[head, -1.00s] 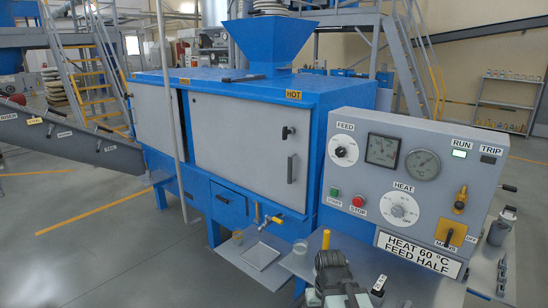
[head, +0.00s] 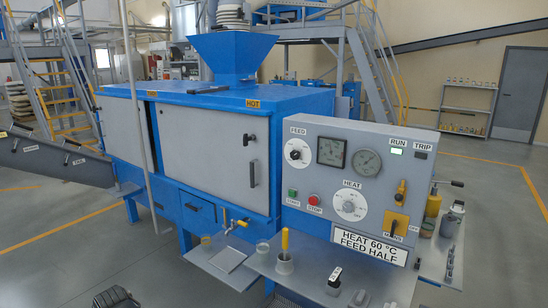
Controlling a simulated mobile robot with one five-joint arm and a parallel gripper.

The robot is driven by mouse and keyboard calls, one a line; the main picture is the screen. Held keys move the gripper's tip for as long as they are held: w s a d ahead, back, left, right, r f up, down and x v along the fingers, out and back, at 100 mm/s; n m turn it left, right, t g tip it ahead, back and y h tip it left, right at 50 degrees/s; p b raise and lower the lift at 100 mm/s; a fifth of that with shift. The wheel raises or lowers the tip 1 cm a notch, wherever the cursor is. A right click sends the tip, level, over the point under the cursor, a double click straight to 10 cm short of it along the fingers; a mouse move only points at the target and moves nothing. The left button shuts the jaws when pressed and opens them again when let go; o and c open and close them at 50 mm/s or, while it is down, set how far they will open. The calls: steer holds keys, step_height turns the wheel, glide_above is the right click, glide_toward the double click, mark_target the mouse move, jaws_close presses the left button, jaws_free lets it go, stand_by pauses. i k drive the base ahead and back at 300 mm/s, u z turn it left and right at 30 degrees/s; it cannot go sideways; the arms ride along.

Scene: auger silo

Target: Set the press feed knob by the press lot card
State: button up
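The FEED knob (head: 297,153), a black knob on a round white dial, is at the upper left of the grey control panel (head: 310,180). Its pointer setting is too small to read. The lot card (head: 369,243) below the panel reads "HEAT 60 °C FEED HALF". The HEAT knob (head: 349,206) sits on a larger white dial, lower on the panel. A dark part of my arm or gripper (head: 115,298) shows at the bottom edge, well left of and below the panel. Nothing of mine touches the knob. The fingers cannot be made out.
START (head: 292,193) and STOP (head: 313,200) buttons, gauges and the yellow MAINS handle (head: 396,225) share the panel. A shelf (head: 310,277) below holds a yellow-handled tool in a cup and small items.

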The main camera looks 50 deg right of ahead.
mark_target(296, 155)
steer(key=u, duration=0.1)
steer(key=i, duration=1)
steer(key=z, duration=0.05)
